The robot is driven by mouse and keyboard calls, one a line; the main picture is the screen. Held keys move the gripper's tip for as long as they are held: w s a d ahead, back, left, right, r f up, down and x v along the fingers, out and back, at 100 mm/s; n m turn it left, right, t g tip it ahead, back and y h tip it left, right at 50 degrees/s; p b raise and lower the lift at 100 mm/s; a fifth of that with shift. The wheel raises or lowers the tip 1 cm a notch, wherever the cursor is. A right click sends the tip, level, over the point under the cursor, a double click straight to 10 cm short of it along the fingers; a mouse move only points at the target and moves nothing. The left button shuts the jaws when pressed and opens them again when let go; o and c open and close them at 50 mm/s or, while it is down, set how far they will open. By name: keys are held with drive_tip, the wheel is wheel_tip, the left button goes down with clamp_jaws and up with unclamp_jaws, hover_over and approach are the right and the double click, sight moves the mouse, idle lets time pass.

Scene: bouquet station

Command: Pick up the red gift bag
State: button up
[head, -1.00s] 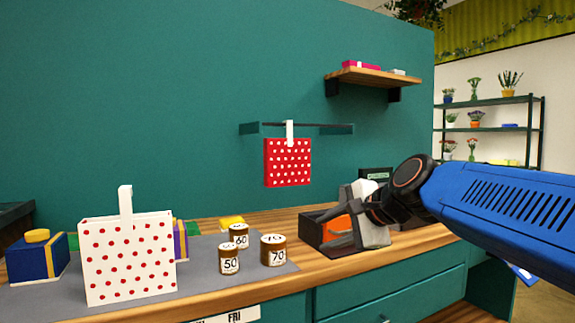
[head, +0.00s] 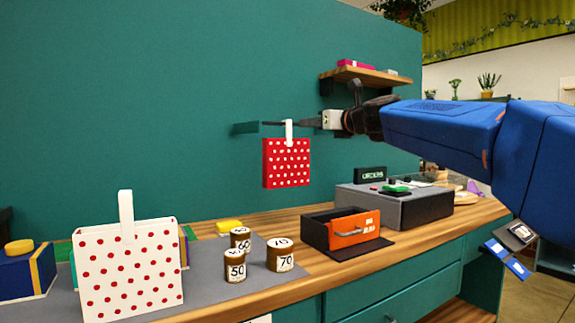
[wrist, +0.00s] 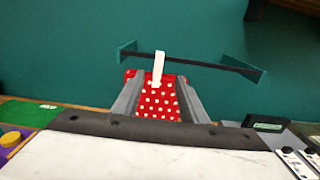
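The red gift bag (head: 286,163) with white dots hangs by its white strap handle from a dark wall rail (head: 247,127). In the wrist view the bag (wrist: 158,103) shows ahead, between the two grey fingers of my gripper (wrist: 158,100). The fingers are apart, with the bag's handle just beyond their tips. In the head view my gripper (head: 312,122) is at rail height, to the right of the handle. It looks apart from the bag, though the exact depth gap is hard to tell.
A white bag with red dots (head: 128,270) stands on the counter at left, near several brown numbered weights (head: 281,255). An orange-fronted drawer box (head: 352,231) and a grey console (head: 425,206) stand below my arm. A wooden shelf (head: 365,76) is above.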

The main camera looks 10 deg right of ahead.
sight(290, 125)
drive_tip(key=x, duration=1.2)
drive_tip(key=shift+w+a, duration=0.15)
drive_tip(key=shift+w, duration=0.05)
drive_tip(key=shift+c, duration=0.3)
clamp_jaws()
